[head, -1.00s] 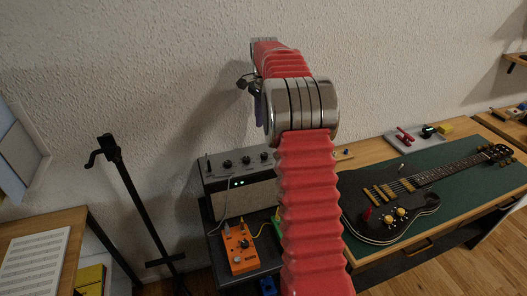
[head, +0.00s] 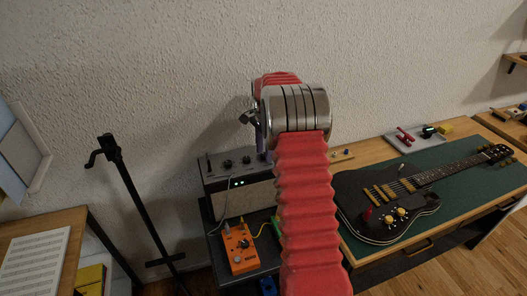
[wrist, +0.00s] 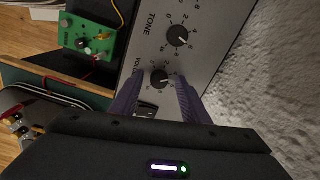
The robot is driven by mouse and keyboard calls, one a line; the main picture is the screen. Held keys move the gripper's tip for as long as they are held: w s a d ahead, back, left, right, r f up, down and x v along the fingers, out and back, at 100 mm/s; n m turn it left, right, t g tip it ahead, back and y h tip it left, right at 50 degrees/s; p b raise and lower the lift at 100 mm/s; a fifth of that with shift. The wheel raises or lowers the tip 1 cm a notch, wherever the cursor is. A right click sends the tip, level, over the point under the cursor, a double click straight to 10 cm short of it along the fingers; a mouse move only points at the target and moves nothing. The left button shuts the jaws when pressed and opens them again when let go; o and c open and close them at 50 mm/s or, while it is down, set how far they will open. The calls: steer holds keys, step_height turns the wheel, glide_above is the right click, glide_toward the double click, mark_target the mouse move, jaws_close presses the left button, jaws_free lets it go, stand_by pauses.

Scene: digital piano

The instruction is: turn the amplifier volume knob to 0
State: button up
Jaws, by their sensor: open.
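The amplifier (head: 215,184) is a grey box with a light control panel and black knobs, standing against the wall left of my arm. In the wrist view its panel (wrist: 205,62) carries a black knob (wrist: 160,78) beside a partly hidden label starting "VO", taken as the volume knob. The black tone knob (wrist: 177,36) sits farther up the panel. My gripper (wrist: 160,85) is open, with one purple finger on each side of the volume knob. I cannot tell whether they touch it, nor read its setting. In the head view my arm hides most of the gripper.
An orange pedal (head: 240,248) sits in front of the amplifier; a green pedal (wrist: 88,35) lies beside it in the wrist view. A black stand (head: 135,195) is left. An electric guitar (head: 385,205) lies on a green mat at right. The textured wall is close behind.

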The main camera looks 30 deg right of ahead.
steer(key=shift+c, duration=0.7)
steer(key=c, duration=0.9)
steer(key=shift+a, duration=0.1)
